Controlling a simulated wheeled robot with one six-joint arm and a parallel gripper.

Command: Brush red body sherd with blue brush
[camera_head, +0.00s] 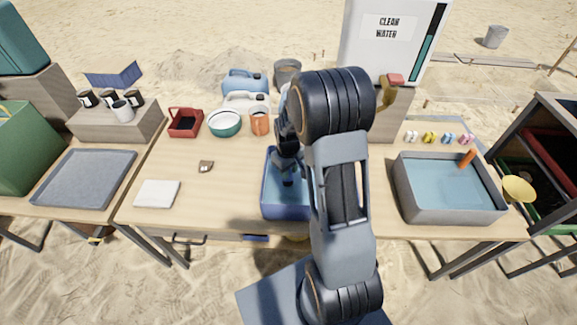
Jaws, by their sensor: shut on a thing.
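My gripper (288,182) points down inside the blue tub (268,200) in the middle of the table. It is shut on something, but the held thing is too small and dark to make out. My arm covers the right part of the tub. A small brown, sherd-like piece (205,167) lies on the table to the left of the tub. I cannot tell whether it is the red body sherd. I cannot clearly make out a blue brush. Several small coloured items, one of them blue (447,138), stand in a row at the back right.
A grey basin of water (400,190) with an orange stick stands at right. A white pad (157,194) lies front left. A grey tray (85,180) is far left.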

